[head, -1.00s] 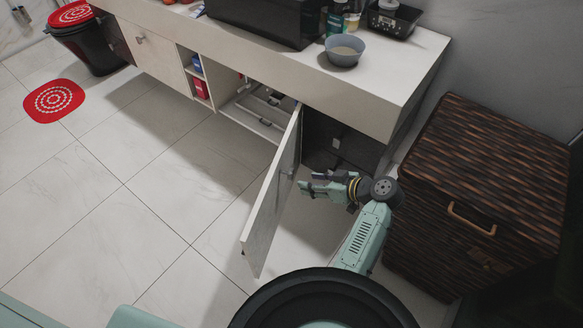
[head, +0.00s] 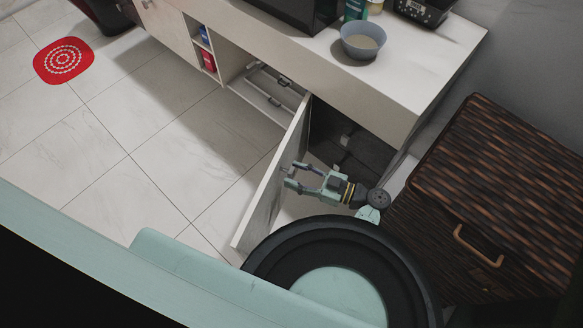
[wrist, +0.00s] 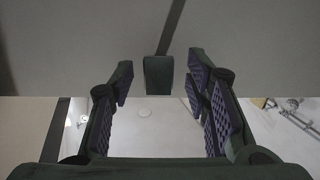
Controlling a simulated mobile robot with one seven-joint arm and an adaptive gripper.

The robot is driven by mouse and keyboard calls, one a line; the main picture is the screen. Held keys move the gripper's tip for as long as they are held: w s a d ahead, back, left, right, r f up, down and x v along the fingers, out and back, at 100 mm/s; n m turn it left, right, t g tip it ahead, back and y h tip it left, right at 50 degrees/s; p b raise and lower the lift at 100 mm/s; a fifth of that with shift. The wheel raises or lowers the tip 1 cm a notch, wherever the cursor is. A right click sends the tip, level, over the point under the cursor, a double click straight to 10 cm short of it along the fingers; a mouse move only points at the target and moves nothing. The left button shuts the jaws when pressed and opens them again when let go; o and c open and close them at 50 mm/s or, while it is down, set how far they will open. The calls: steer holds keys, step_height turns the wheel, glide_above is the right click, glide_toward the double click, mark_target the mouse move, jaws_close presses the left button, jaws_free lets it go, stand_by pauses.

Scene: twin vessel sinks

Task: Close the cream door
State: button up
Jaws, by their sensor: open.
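The cream door (head: 262,205) stands swung open from the cabinet under the counter, hinged near its right end, with its free end toward me. My gripper (head: 293,175) is open and empty on the right side of the door. Its fingertips point left and overlap the door's face in the head view; I cannot tell whether they touch. In the wrist view the two fingers (wrist: 160,100) are spread before a flat grey surface. A small dark block (wrist: 158,75) shows between them; I cannot tell what it is.
The open cabinet bay (head: 270,90) shows pipes inside. The counter (head: 400,80) above holds a blue bowl (head: 363,41). A dark wicker hamper (head: 500,180) stands close on the right. The tiled floor left of the door is clear, with a red mat (head: 63,60) farther off.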

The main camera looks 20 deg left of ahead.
steer(key=shift+a, duration=1.05)
steer(key=shift+c, duration=0.2)
steer(key=shift+w, duration=0.1)
jaws_close()
